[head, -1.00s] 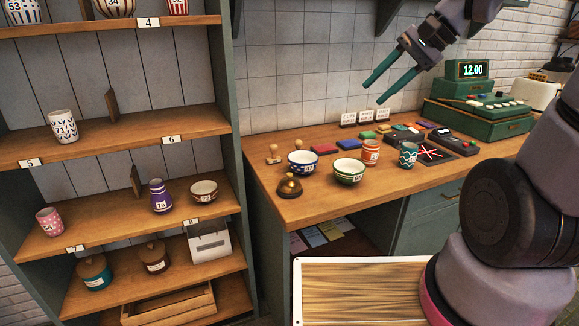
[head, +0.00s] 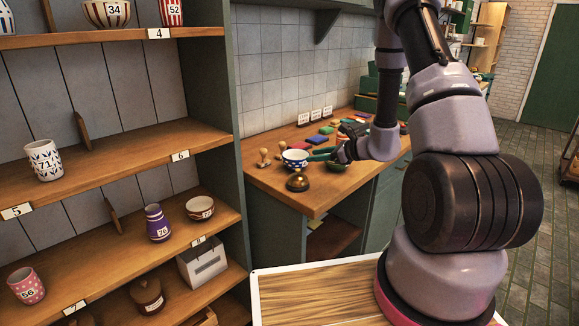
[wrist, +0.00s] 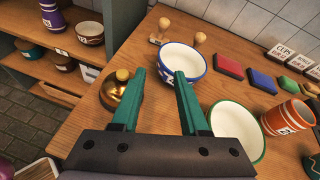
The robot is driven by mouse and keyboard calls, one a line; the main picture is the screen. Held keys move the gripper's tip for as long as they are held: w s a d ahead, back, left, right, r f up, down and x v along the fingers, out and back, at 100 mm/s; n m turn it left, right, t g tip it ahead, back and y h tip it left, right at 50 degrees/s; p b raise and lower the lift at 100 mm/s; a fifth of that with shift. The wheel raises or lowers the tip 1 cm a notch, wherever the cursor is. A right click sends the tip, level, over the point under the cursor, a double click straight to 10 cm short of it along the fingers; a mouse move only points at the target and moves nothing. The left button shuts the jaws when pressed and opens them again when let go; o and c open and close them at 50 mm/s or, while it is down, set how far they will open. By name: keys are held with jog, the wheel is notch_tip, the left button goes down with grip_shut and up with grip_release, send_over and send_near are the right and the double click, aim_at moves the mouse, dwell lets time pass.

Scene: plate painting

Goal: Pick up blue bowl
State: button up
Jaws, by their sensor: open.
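The blue bowl (head: 295,158) is white inside with a blue rim and stands upright on the wooden counter (head: 270,176). It also shows in the wrist view (wrist: 188,62), just beyond my fingertips. My gripper (head: 318,154) is open and empty, with its green fingers low over the counter and pointing at the bowl from its right. In the wrist view the fingertips (wrist: 158,72) reach the bowl's near rim, the right one overlapping it in the picture. I cannot tell whether they touch. The gold bell (wrist: 123,88) stands left of my left finger.
A green-rimmed bowl (wrist: 238,130) stands close to the right of my gripper, with an orange cup (wrist: 286,116) beyond it. Wooden stamps (wrist: 200,40) stand behind the blue bowl. Coloured blocks (wrist: 230,66) lie to its right. A shelf unit (head: 217,218) stands left of the counter.

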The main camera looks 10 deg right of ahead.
aim_at(296, 161)
jog(key=x, duration=0.5)
jog(key=shift+f, duration=0.35)
jog(key=x, duration=0.5)
jog(key=shift+w+a+r, duration=0.1)
jog(key=shift+w+a, duration=0.1)
jog(key=shift+w, duration=0.15)
grip_shut()
dwell(0.7)
